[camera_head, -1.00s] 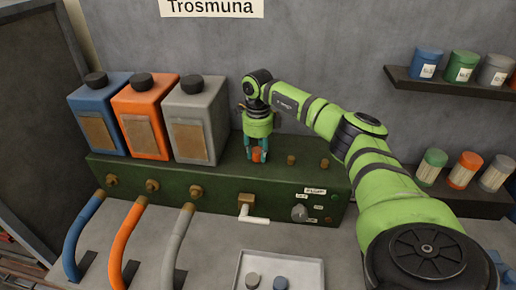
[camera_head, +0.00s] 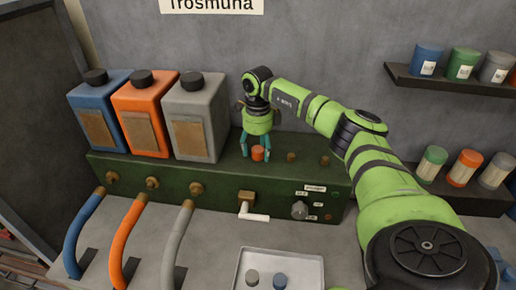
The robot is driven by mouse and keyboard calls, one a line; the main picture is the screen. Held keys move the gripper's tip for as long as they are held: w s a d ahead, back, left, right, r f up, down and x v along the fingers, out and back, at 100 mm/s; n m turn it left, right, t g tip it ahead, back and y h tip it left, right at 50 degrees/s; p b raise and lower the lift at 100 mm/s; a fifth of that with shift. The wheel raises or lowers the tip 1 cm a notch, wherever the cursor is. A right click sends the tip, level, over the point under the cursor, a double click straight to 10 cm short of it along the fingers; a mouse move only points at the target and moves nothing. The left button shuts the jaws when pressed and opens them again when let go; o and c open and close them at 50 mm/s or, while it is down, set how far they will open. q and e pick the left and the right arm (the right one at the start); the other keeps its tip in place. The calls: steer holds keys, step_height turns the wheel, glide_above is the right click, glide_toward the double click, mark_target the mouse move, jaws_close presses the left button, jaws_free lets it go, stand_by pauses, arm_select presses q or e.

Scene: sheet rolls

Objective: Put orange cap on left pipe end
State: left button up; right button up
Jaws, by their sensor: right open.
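The orange cap (camera_head: 258,153) sits on the leftmost of the three short pipe ends on top of the green box (camera_head: 220,183). The pipe end under it is hidden. The middle pipe end (camera_head: 291,157) and the right pipe end (camera_head: 325,160) are bare brown stubs. My right gripper (camera_head: 257,154) points down over the orange cap, with its teal fingers spread on either side of it. It is open, and the cap shows between the fingers. My left gripper is not in view.
A tray (camera_head: 243,258) at the front holds a grey cap (camera_head: 252,278) and a blue cap (camera_head: 280,281). Blue, orange and grey canisters (camera_head: 195,118) stand left of my gripper. A white-handled valve (camera_head: 254,216) sticks out in front. Shelves with jars (camera_head: 462,168) are at the right.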

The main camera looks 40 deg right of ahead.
step_height(320, 180, up, 12)
stand_by(0.4)
steer(key=shift+f, duration=0.15)
stand_by(0.6)
